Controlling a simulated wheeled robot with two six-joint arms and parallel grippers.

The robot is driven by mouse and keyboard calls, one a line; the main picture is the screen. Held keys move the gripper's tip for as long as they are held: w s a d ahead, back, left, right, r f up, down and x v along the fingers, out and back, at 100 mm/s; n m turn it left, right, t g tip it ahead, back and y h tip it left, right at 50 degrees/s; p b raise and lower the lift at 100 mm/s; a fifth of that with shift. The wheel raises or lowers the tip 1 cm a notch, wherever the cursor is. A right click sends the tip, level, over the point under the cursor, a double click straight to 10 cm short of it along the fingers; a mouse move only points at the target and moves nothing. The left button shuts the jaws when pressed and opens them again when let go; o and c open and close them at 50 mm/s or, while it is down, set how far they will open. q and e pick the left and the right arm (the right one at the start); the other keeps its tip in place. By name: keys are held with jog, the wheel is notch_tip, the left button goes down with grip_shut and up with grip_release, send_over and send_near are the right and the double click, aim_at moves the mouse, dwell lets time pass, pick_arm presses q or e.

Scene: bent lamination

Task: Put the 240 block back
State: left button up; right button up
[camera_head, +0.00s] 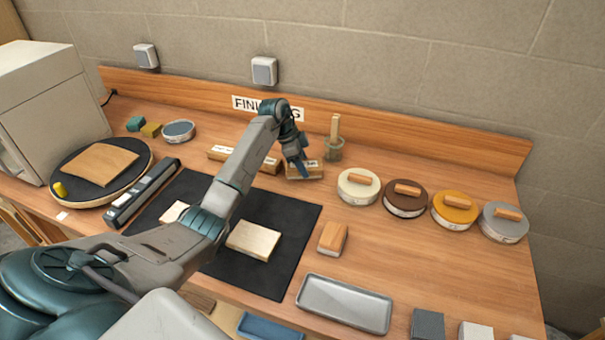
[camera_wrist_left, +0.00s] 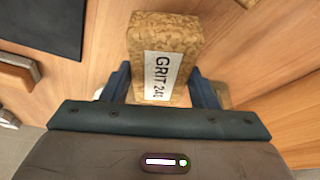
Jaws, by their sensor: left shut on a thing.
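The 240 block (camera_head: 312,174) is a tan, grainy block with a white label, at the back middle of the bench in the head view. In the left wrist view the block (camera_wrist_left: 190,38) shows its label, reading "GRIT" and a partly unclear number like 240. My left gripper (camera_head: 303,168) points down and is shut on it, one finger on each side in the left wrist view (camera_wrist_left: 162,85). I cannot tell whether the block touches the bench. Two similar labelled blocks, the left one (camera_head: 218,153) and the nearer one (camera_head: 271,164), lie to its left, partly behind my arm. My right gripper is not in view.
Several round tins, the cream one (camera_head: 357,188) nearest, line the right. A black mat (camera_head: 287,265) bears pale wood pieces (camera_head: 253,240). A grey tray (camera_head: 345,304) lies in front.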

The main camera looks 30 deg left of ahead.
pick_arm(q)
notch_tip(320, 180, down, 3)
jog(key=shift+r+b, duration=0.15)
jog(key=shift+b, duration=0.75)
jog(key=shift+r, duration=0.1)
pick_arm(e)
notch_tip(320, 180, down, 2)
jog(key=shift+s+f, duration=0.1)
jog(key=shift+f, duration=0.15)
pick_arm(q)
jog(key=o, duration=0.8)
jog(key=shift+c, duration=0.2)
jog(key=shift+o, duration=1.4)
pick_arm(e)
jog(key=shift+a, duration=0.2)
